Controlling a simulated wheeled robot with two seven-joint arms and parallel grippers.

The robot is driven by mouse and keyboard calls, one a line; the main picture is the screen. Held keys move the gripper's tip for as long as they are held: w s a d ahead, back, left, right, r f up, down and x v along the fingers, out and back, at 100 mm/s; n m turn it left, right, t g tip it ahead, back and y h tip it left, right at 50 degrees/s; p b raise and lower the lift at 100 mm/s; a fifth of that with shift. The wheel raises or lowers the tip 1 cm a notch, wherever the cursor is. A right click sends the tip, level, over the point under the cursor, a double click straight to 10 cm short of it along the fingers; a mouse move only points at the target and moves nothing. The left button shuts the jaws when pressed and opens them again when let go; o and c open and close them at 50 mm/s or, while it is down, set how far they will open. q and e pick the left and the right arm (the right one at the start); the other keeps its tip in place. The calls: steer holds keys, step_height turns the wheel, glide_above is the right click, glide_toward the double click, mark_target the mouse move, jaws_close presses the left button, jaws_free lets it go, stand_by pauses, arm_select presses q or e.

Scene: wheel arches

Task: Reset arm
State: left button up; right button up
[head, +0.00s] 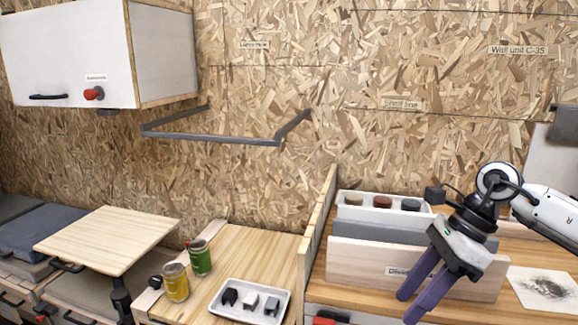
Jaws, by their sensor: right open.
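My right gripper (422,292) hangs from the white right arm (553,211) that comes in from the right edge. Its two purple fingers point down and left, a little apart, with nothing between them. It is in front of a light wooden box front (362,262) with a small label and hides part of it. The fingertips reach near the bottom of the view. My left gripper and left arm are not in view.
A small wooden table (108,238) stands left. A white wall cabinet (70,58) hangs upper left. A grey rail (215,138) juts from the wall.

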steer(key=s+a+m+t+y, duration=0.2)
steer(key=a+m+y, duration=0.5)
steer(key=a, duration=0.5)
steer(key=s+a+m+t+y, duration=0.2)
steer(key=a+m+y, duration=0.45)
steer(key=a, duration=0.65)
steer(key=d+f+m+t+h, duration=0.6)
steer(key=f+m, duration=0.3)
steer(key=m, duration=0.4)
steer(key=d+f+m+t+h, duration=0.55)
steer(key=f+m, duration=0.35)
steer(key=m, duration=0.4)
steer(key=s+d+f+m+g+h, duration=0.2)
steer(key=s+d+f+m+g, duration=0.1)
steer(key=s+f, duration=0.5)
steer(key=s+d+f+m+g+h, duration=0.2)
steer(key=s+d+f+m+g, duration=0.1)
steer(key=s+f+m, duration=0.3)
steer(key=s+f, duration=0.1)
steer(key=s, duration=0.1)
steer(key=shift+s+d+f+h, duration=0.25)
steer(key=shift+s+f+h, duration=0.05)
steer(key=shift+f+h, duration=0.1)
